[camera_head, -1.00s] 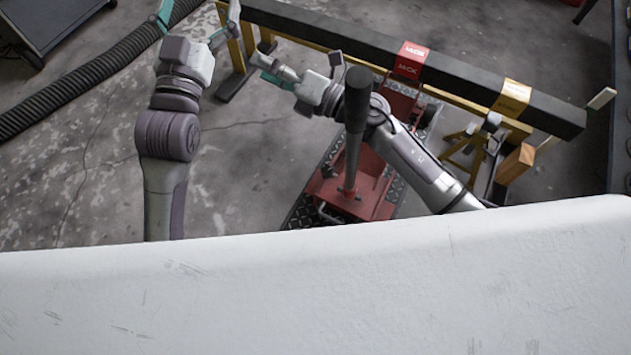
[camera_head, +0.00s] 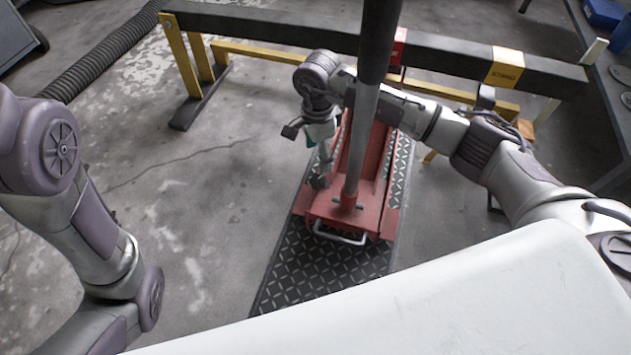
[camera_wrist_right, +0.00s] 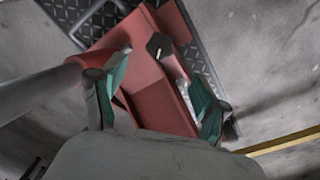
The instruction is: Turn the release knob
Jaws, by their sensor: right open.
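A red floor jack (camera_head: 376,215) stands on a dark diamond-plate mat, with a long grey handle (camera_head: 359,150) rising from it. My right gripper (camera_head: 321,165) points down at the jack's left side in the head view. In the right wrist view, a dark lobed knob (camera_wrist_right: 158,45), which looks like the release knob, sits by the red body. My right gripper (camera_wrist_right: 157,66) is open there, its green fingers spread on either side, with the knob ahead between the tips. My left gripper is out of view; only my left arm shows.
A black beam (camera_head: 290,30) on yellow stands runs across the back. A ribbed black hose (camera_head: 100,58) lies at the upper left. The diamond-plate mat (camera_head: 290,275) lies under the jack. The concrete floor left of the jack is clear.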

